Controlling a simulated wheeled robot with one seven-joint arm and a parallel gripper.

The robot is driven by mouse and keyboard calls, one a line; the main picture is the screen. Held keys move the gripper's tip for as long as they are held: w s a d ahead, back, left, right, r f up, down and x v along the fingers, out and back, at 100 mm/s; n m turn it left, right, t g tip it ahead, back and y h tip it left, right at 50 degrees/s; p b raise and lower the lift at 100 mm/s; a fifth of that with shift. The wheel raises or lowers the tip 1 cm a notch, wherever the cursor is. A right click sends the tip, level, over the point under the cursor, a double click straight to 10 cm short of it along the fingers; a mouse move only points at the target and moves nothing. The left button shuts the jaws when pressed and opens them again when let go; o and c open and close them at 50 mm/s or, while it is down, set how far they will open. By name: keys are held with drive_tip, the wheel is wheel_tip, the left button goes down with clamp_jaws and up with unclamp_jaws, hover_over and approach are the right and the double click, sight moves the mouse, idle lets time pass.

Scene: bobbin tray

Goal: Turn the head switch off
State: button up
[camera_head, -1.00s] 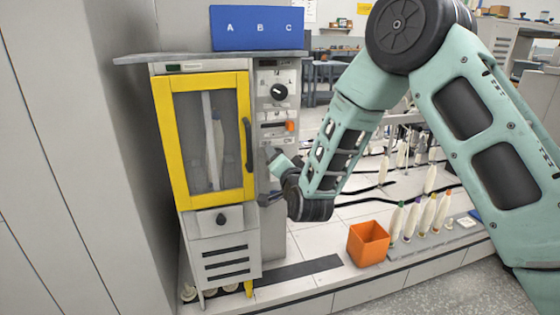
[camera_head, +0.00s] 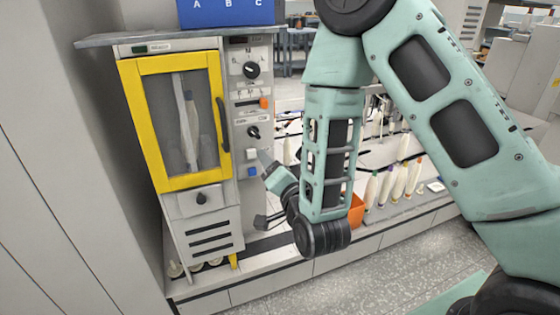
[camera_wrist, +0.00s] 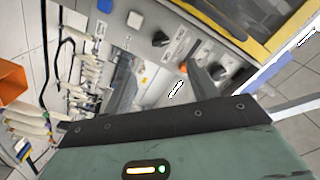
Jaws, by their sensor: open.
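The head switch is on the grey control panel (camera_head: 239,120) right of the yellow-framed door, but I cannot read its labels to tell which control it is. The panel has an upper black knob (camera_head: 251,70), an orange-tipped switch (camera_head: 264,103), a lower black knob (camera_head: 253,132), a white button (camera_head: 251,155) and a blue button (camera_head: 252,171). My gripper (camera_head: 263,188) is open and empty, low in front of the panel beside the buttons.
The yellow-framed door (camera_head: 172,187) has a dark handle. A blue ABC box (camera_head: 226,14) stands on top of the machine. An orange bin (camera_head: 356,210) is partly behind my arm, with several bobbins (camera_head: 387,186) to its right. Grey floor is open in front.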

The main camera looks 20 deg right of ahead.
drive_tip(key=shift+s+p, duration=1.2)
drive_tip(key=shift+p, duration=1.95)
drive_tip(key=s+a+r+n+g+y+p, duration=0.2)
drive_tip(key=s+a+r+n+g, duration=0.15)
drive_tip(key=a+g, duration=0.2)
drive_tip(key=s+a+r+n+g+y+p, duration=0.2)
drive_tip(key=s+a+r+n+g, duration=0.1)
drive_tip(key=a+n+g, duration=0.25)
drive_tip(key=s+d+r+n+g+h+p, duration=0.1)
drive_tip(key=s+d+r+n+g, duration=0.1)
drive_tip(key=s, duration=0.7)
drive_tip(key=s+d+r+n+g+h+p, duration=0.1)
drive_tip(key=s+r+n+g, duration=0.4)
drive_tip(key=s, duration=0.5)
wheel_tip(320, 180, up, 3)
drive_tip(key=shift+d+f+n+h, duration=0.15)
drive_tip(key=shift+d+n+h, duration=0.55)
drive_tip(key=shift+d, duration=0.35)
